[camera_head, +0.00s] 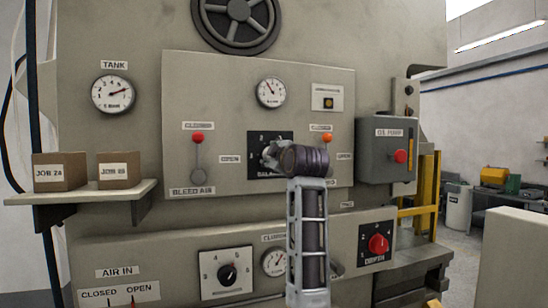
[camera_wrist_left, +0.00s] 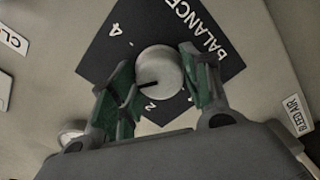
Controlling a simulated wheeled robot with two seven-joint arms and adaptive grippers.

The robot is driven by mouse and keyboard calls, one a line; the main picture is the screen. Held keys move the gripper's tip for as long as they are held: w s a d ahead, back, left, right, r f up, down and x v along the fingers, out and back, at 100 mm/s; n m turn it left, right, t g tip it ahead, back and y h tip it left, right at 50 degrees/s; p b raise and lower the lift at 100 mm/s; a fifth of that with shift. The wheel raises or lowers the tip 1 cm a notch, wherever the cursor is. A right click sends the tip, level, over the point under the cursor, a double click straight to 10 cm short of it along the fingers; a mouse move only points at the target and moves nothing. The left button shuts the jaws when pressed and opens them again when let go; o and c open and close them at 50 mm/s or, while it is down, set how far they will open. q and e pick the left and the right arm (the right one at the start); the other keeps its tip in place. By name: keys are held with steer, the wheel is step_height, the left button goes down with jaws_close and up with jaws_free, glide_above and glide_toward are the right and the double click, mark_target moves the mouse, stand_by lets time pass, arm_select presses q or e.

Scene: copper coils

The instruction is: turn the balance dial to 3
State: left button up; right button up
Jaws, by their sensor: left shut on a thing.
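The balance dial (camera_wrist_left: 160,72) is a round pale grey knob with a dark pointer line, on a black plate (camera_wrist_left: 105,50) marked BALANCE. In the left wrist view its pointer runs to the lower left, with the 4 above it and the 2 below it; the numeral behind the left finger is hidden. My left gripper (camera_wrist_left: 157,68) is shut on the dial, one green-padded finger on each side. In the head view my left gripper (camera_head: 270,157) is in front of the black plate (camera_head: 285,138) and hides the dial. My right gripper is not in view.
A lever with a red knob (camera_head: 197,138) is left of the plate, and one with an orange knob (camera_head: 327,138) is right of it. A grey oil pump box (camera_head: 386,150) juts out at right. A shelf (camera_head: 85,193) with two boxes sticks out at left.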

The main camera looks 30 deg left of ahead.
arm_select(q)
steer(key=o, duration=1)
steer(key=shift+f, duration=0.1)
steer(key=shift+o, duration=0.4)
steer(key=shift+d, duration=0.1)
steer(key=v, duration=0.7)
steer(key=shift+d, duration=0.15)
steer(key=shift+s+n, duration=0.1)
steer(key=shift+n, duration=0.2)
